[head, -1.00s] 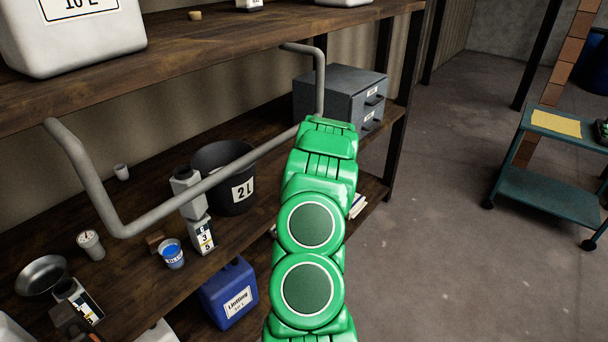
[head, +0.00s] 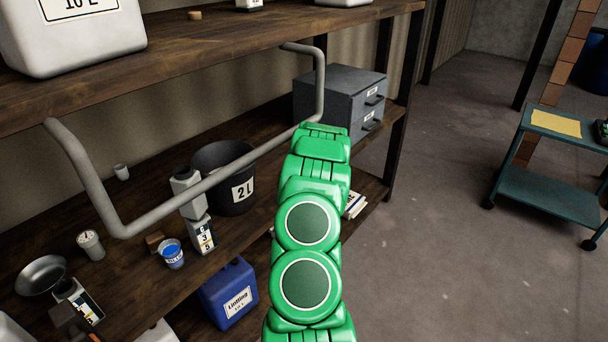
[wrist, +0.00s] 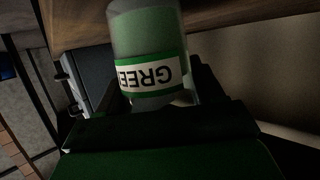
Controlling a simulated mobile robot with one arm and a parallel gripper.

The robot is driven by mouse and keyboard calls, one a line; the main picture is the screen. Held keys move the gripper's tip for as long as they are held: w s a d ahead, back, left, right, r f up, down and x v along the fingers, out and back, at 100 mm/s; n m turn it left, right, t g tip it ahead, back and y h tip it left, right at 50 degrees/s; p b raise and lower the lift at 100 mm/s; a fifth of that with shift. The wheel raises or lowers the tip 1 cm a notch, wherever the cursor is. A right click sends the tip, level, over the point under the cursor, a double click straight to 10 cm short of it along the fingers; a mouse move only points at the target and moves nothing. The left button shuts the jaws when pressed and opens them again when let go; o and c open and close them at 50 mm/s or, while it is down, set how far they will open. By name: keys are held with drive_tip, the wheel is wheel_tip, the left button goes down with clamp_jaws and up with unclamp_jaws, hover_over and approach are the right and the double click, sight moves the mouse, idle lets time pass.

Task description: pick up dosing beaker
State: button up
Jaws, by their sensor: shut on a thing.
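A translucent beaker with green contents and a green-and-white label (wrist: 150,78) starting "GREE" fills the upper middle of the wrist view; the label reads upside down there. My gripper (wrist: 145,98) is shut on this beaker, its dark fingers on either side. In the head view my green arm hides both gripper and beaker. A similar small beaker with blue contents (head: 171,254) stands on the lower shelf at left.
A grey pipe rail (head: 157,208) runs in front of the lower shelf. A black 2 L bucket (head: 222,178), a dial gauge (head: 90,245), a metal bowl (head: 40,274) and a drawer cabinet (head: 340,97) stand on it. Floor at right is open up to a teal cart (head: 545,195).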

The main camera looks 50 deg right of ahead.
drive_tip(key=shift+r, duration=1.5)
drive_tip(key=shift+s+a+r, duration=0.1)
drive_tip(key=shift+r, duration=0.2)
drive_tip(key=s+a, duration=1.2)
drive_tip(key=shift+s+a, duration=0.25)
